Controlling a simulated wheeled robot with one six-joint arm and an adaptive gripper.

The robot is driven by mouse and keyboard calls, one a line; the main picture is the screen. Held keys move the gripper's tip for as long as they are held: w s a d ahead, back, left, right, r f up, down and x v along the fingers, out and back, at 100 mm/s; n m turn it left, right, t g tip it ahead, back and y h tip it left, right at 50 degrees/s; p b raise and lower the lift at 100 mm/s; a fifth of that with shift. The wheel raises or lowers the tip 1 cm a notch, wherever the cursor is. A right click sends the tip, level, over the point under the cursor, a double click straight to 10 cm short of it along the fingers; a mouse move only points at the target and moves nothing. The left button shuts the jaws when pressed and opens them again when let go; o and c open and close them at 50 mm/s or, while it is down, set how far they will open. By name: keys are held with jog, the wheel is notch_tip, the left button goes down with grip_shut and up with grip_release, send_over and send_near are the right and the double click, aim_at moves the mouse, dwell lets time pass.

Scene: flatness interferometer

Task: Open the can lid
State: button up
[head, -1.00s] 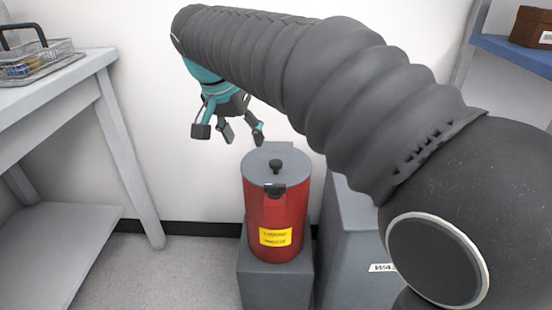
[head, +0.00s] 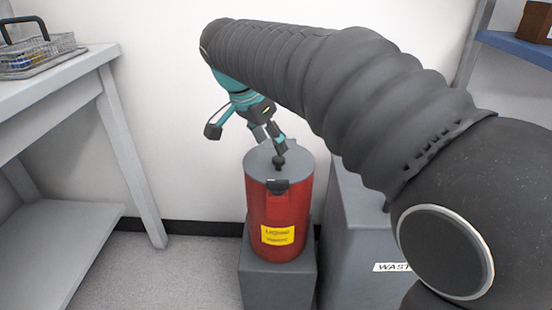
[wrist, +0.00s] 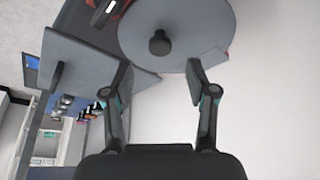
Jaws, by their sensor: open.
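The red can (head: 280,221) stands upright with a yellow label on its front. Its round grey lid (head: 262,163) is down on the can, with a dark knob (head: 278,161) on top and a dark latch-like piece at the front rim. My gripper (head: 246,138) is open and empty, above and behind the lid on the left. Its right finger appears close to the knob; contact cannot be told. In the wrist view the lid (wrist: 185,18) and knob (wrist: 159,43) lie ahead of my gripper (wrist: 160,75), with the knob roughly midway between the spread fingers.
The can stands on a grey block (head: 277,277). A grey waste bin (head: 352,235) stands close on its right. A table (head: 60,80) with a wire basket (head: 40,58) is at the left. A blue shelf (head: 515,45) is at the upper right. A white wall is close behind the can.

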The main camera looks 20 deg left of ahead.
aim_at(278, 159)
jog(key=shift+b+x, duration=0.4)
jog(key=shift+x, duration=2.35)
grip_shut()
